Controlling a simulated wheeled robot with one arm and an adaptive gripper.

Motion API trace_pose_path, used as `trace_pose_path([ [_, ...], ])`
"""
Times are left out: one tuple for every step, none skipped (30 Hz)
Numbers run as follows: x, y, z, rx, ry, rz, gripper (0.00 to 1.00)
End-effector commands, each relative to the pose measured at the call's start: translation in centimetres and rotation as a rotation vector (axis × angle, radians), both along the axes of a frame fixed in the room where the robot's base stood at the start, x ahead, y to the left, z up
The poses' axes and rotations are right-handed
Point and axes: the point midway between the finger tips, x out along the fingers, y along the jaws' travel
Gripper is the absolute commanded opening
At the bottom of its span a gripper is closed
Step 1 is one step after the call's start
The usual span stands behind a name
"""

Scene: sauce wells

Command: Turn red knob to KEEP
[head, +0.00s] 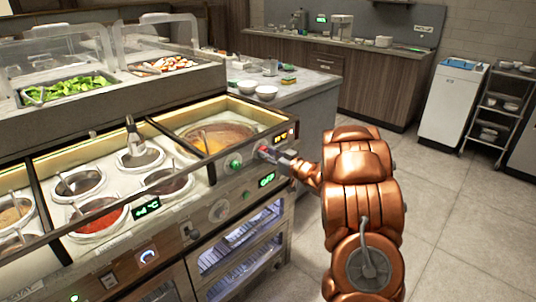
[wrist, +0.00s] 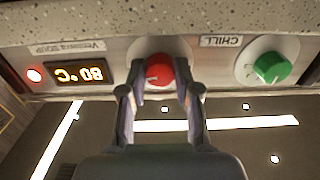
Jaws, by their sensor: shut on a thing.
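The red knob (wrist: 159,70) is on the front panel of the counter, in the upper middle of the wrist view. My gripper (wrist: 158,88) is shut on it, with one finger on each side. In the head view, my gripper (head: 270,153) reaches the panel from the right and hides most of the red knob (head: 263,150). No KEEP label is readable in either view.
A green knob (wrist: 272,67) sits to the right in the wrist view, near a CHILL label (wrist: 221,41). A soup well (head: 217,138) lies behind the panel.

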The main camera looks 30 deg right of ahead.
Motion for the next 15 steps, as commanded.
trace_pose_path([
  [0.0,0.02,-0.02,0.0,0.0,0.001,0.03],
  [0.0,0.02,-0.02,0.0,0.0,0.001,0.0],
  [-0.01,0.03,-0.03,0.0,0.001,0.001,0.0],
  [-0.01,0.03,-0.03,0.0,0.001,0.001,0.0],
  [-0.01,0.03,-0.04,-0.001,0.001,0.001,0.0],
  [-0.01,0.03,-0.05,-0.003,0.0,0.001,0.0],
  [-0.01,0.03,-0.07,-0.005,0.0,0.001,0.0],
  [-0.01,0.03,-0.08,-0.009,-0.001,0.001,0.0],
  [0.0,0.02,-0.11,-0.016,-0.003,0.001,0.0],
  [0.0,0.02,-0.14,-0.022,-0.004,0.001,0.0],
  [0.0,0.02,-0.16,-0.029,-0.006,0.001,0.0],
  [-0.01,0.02,-0.2,-0.041,-0.009,0.001,0.0],
  [-0.01,0.01,-0.23,-0.053,-0.011,0.001,0.0],
  [-0.01,0.01,-0.26,-0.067,-0.015,0.001,0.0],
  [-0.01,0.0,-0.32,-0.087,-0.019,0.001,0.0],
])
